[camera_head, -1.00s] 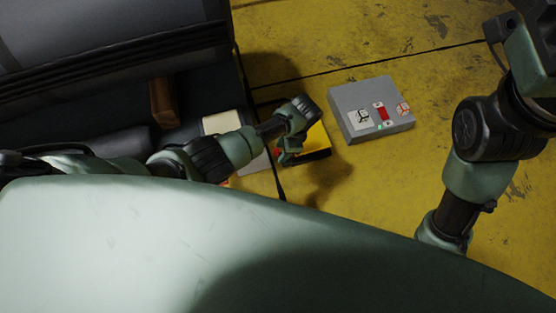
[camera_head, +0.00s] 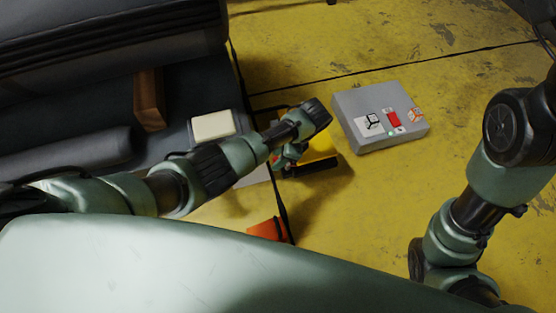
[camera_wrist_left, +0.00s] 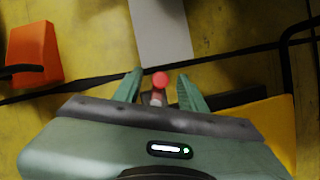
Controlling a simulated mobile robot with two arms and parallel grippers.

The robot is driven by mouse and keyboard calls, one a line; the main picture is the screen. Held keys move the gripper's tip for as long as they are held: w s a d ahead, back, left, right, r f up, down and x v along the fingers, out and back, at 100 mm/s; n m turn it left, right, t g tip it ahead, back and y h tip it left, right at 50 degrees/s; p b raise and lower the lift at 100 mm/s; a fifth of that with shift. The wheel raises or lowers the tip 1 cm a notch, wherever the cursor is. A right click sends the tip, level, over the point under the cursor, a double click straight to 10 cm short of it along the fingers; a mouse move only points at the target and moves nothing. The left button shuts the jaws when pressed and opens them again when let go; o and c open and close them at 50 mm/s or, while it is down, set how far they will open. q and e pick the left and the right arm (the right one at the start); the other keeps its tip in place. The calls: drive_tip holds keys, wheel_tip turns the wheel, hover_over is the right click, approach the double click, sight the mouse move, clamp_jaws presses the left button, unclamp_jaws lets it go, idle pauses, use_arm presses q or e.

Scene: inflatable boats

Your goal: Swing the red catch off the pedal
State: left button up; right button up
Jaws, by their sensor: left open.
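The pedal (camera_head: 322,148) is yellow with a black front edge and lies on the yellow floor, partly hidden by my left wrist. It also shows at the right of the left wrist view (camera_wrist_left: 274,122). The red catch (camera_wrist_left: 161,79) shows there as a round red tip on a short stem, beside the pedal's yellow body. My left gripper (camera_wrist_left: 156,75) is open, with one green finger on each side of the red tip. I cannot tell whether either finger touches it. In the head view the left gripper (camera_head: 284,161) is at the pedal's left side. My right gripper is out of view.
A grey box (camera_head: 375,105) with a red switch and stickers lies right of the pedal. The dark grey boat (camera_head: 110,45) fills the upper left, with a brown block (camera_head: 149,98) and a cream pad (camera_head: 212,126). An orange object (camera_head: 267,230) stands nearer me.

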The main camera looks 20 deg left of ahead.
use_arm(q)
drive_tip(key=shift+f, duration=0.2)
drive_tip(key=shift+c, duration=0.3)
clamp_jaws()
